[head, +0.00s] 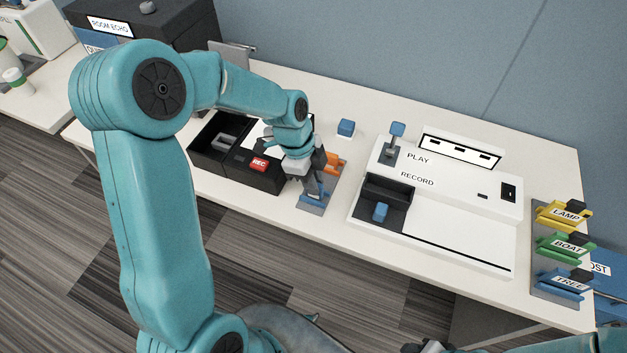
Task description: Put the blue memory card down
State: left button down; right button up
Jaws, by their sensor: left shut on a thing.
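My left gripper (313,189) reaches down over the front of a small grey holder (318,209). It is shut on the blue memory card (312,199), which is partly hidden by the fingers. The card is at the near end of the holder; I cannot tell whether it rests there or hangs just above. An orange card (335,162) sits in the holder behind it. Of my right gripper, only a dark part (428,347) shows at the bottom edge, and its jaws cannot be made out.
A black box with a red REC button (259,164) is left of the holder. A blue cube (346,127) lies behind. A rack (555,291) holds LAMP, BOAT and TREE cards.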

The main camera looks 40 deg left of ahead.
pick_arm(q)
jog(key=shift+f, duration=0.25)
jog(key=shift+f, duration=0.25)
jog(key=c, duration=1.1)
grip_release()
jog(key=shift+r, duration=0.1)
jog(key=shift+r, duration=0.15)
jog(key=v, duration=1.2)
jog(key=shift+d, duration=0.1)
